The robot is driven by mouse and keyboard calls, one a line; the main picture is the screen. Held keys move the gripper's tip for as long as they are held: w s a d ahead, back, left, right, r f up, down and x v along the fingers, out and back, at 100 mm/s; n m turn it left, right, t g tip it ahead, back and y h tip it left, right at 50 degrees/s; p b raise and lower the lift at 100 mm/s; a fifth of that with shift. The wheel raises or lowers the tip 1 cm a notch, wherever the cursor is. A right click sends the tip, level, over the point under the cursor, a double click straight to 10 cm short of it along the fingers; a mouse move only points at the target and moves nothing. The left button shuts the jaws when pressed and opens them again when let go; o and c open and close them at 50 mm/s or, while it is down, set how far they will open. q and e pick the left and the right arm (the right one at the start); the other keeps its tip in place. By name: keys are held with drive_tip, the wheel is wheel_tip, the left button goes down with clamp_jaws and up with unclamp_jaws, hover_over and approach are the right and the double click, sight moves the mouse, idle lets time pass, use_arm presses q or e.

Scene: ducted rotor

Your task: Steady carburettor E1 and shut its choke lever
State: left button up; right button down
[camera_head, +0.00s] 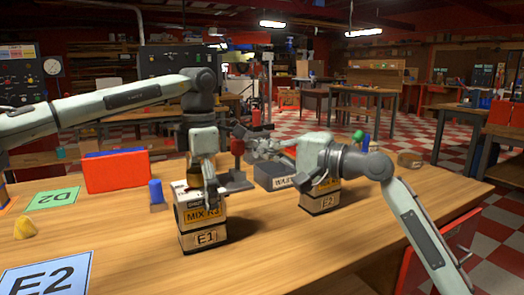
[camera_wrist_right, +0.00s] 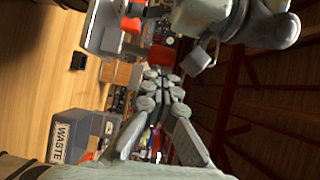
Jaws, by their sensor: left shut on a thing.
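Carburettor E1 (camera_head: 187,213) stands upright on the bench, a white and yellow "MIX RS" body on a wooden block marked E1. My left gripper (camera_head: 210,201) comes down from above and is shut on it. Its choke lever cannot be made out; the gripper and arm cover part of the top. My right gripper (camera_head: 262,150) is raised behind and to the right of E1, pointing left, apart from it. In the right wrist view its fingers (camera_wrist_right: 160,78) lie close together with nothing between them.
A similar unit, E2 (camera_head: 320,203), stands to the right, partly behind my right arm. Green D2 (camera_head: 54,200) and blue E2 (camera_head: 47,278) cards lie left.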

drive_tip(key=shift+s+a+r+n+h, duration=0.1)
drive_tip(key=shift+a+r+n+h, duration=0.05)
drive_tip(key=shift+a+n+h, duration=0.15)
drive_tip(key=shift+d, duration=0.1)
idle(0.3)
drive_tip(key=s+d+m+g+y, duration=0.1)
drive_tip(key=s+d+m, duration=0.1)
drive_tip(key=d+m, duration=0.3)
drive_tip(key=s+d+m+g, duration=0.1)
drive_tip(key=s+d+m, duration=0.1)
drive_tip(key=d, duration=0.6)
drive_tip(key=w+a+m+g+y, duration=0.1)
drive_tip(key=w+a+m, duration=0.2)
drive_tip(key=a+m, duration=0.5)
drive_tip(key=a, duration=0.5)
drive_tip(key=shift+w+m+g, duration=0.3)
drive_tip(key=shift+m+g, duration=0.1)
